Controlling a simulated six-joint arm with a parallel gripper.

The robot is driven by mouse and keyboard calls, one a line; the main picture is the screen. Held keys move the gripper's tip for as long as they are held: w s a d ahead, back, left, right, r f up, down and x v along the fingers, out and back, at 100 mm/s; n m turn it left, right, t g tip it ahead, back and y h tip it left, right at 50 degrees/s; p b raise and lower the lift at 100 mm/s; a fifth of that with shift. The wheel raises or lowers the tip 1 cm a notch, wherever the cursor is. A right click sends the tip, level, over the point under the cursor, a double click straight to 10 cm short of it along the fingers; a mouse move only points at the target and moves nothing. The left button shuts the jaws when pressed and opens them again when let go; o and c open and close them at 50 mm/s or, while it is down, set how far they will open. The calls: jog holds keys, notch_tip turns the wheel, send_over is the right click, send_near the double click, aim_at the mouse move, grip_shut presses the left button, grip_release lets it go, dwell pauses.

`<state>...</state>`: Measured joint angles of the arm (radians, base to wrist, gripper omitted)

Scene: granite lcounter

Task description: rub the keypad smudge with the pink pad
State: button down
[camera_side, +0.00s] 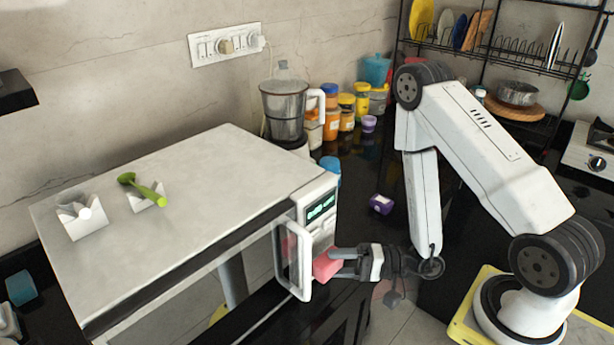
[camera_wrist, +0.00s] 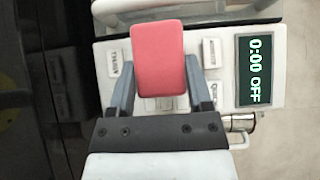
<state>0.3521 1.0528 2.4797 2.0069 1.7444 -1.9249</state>
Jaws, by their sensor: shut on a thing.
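The pink pad (camera_side: 325,266) is held in my gripper (camera_side: 340,262), right at the microwave's front control panel. In the wrist view the pink pad (camera_wrist: 158,60) sits between the two fingers of my gripper (camera_wrist: 157,80), which are shut on it. The keypad (camera_wrist: 207,75) has white buttons showing on both sides of the pad. Its middle is hidden behind the pad, and I see no smudge. I cannot tell whether the pad touches the keypad. The microwave's display (camera_side: 321,206) is lit; in the wrist view the display (camera_wrist: 259,70) reads 0:00 OFF.
The microwave door handle (camera_side: 298,262) stands out just left of the pad. On top of the microwave (camera_side: 215,170) are two white holders, one with a green-handled tool (camera_side: 142,190). A blender (camera_side: 285,105) and several jars stand behind. A purple item (camera_side: 381,204) lies on the black counter.

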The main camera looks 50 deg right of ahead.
jog(key=shift+s+d, duration=0.35)
jog(key=shift+s, duration=0.25)
jog(key=shift+s+d, duration=0.3)
jog(key=shift+s, duration=0.35)
jog(key=shift+s+d, duration=0.35)
jog(key=shift+s, duration=0.25)
jog(key=c, duration=0.7)
grip_release()
grip_shut()
jog(key=w+d+m+t+h, duration=0.1)
jog(key=w+d, duration=0.1)
jog(key=d, duration=0.2)
jog(key=w+d+m+t+h, duration=0.1)
jog(key=w+d+h, duration=0.1)
jog(key=d, duration=0.2)
jog(key=w+d+m+t+h, duration=0.1)
jog(key=w+d, duration=0.1)
jog(key=d, duration=0.2)
jog(key=shift+w+d+f+m+h, duration=0.15)
jog(key=shift+w+f+m+h, duration=0.25)
jog(key=w+a+r+n+y, duration=0.1)
jog(key=w+r, duration=0.7)
jog(key=w, duration=0.2)
jog(key=shift+a, duration=0.3)
